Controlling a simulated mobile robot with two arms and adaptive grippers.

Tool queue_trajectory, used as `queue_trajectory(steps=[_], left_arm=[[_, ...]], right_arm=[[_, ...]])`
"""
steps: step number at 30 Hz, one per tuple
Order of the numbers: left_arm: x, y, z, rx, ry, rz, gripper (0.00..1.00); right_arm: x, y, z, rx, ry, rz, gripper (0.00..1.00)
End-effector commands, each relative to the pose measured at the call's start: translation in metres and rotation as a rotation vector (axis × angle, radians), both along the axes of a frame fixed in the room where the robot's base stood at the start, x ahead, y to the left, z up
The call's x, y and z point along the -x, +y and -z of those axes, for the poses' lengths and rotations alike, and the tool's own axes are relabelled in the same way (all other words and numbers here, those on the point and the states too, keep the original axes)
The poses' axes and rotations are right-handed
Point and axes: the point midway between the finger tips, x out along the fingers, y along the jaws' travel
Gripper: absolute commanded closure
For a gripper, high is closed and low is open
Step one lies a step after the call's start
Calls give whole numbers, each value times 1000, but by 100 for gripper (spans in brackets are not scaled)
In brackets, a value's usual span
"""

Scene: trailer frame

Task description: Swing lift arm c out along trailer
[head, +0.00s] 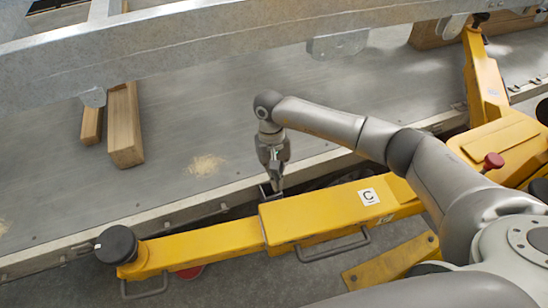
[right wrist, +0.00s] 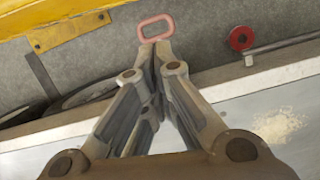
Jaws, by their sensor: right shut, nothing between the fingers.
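Lift arm c (head: 325,212) is a long yellow beam with a white "C" label. In the head view it runs from lower left to centre right, roughly alongside the trailer bed's edge. A round black pad (head: 116,245) sits on its left end, and dark bar handles (head: 332,249) stick out on its near side. My right gripper (head: 276,188) is shut and empty, pointing down by the arm's far side. In the right wrist view its fingertips (right wrist: 160,52) meet just below a pinkish-red loop (right wrist: 156,27); contact is unclear. My left gripper is out of view.
The grey trailer bed (head: 270,100) lies beyond the arm, with wooden blocks (head: 124,125) on it. A galvanised beam (head: 200,45) crosses above. Another yellow arm (head: 484,75) and a red knob (head: 493,161) are at right. Grey floor is bare at lower left.

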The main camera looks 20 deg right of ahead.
Motion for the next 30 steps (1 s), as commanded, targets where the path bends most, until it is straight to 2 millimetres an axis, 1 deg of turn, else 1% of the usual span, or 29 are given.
queue_trajectory(steps=[1, 3, 9, 13, 25, 28, 30], left_arm=[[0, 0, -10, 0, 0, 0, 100], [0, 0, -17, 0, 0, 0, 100], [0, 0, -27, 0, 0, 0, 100], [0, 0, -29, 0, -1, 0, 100], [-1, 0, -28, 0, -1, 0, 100], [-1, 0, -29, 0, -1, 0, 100], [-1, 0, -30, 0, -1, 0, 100]], right_arm=[[7, 1, -2, -3, 3, -1, 100], [17, 2, -3, -3, 1, -2, 100], [35, 3, -1, -1, 0, -1, 100], [40, 4, 0, -1, 1, 1, 100], [42, 4, 1, -2, 0, -4, 100], [51, 6, 0, -1, -1, -24, 100], [62, 9, 1, 1, 0, -47, 100]])
